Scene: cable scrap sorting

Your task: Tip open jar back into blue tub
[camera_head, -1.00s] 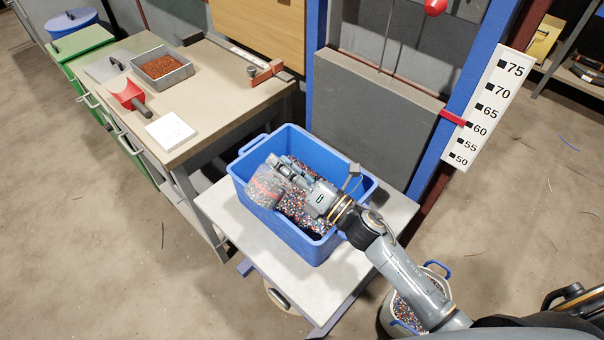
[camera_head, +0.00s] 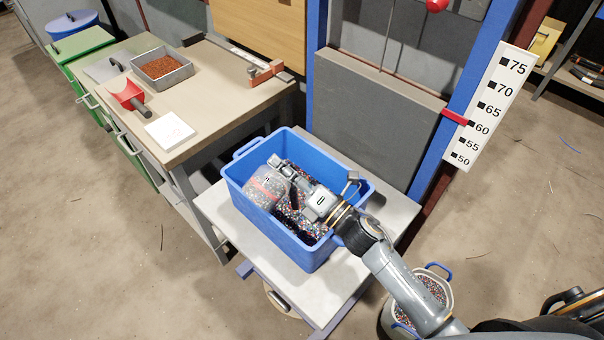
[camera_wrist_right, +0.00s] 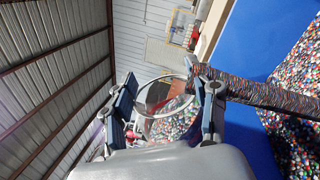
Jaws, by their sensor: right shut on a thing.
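The blue tub (camera_head: 265,222) stands on a pale low table and holds a bed of multicoloured granules; its blue wall also shows in the right wrist view (camera_wrist_right: 243,45). My right gripper (camera_wrist_right: 165,108) is shut on the clear open jar (camera_head: 265,186), which has a red band. The jar is tilted over the left part of the tub. How much is left inside is unclear. My left gripper is not in view.
The low table (camera_head: 335,285) has bare margins around the tub. A grey-white bucket of granules (camera_head: 428,292) stands on the floor at right. A workbench (camera_head: 215,100) with a grey tray (camera_head: 162,68) and red scoop (camera_head: 127,93) is at left. A blue post (camera_head: 313,60) rises behind.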

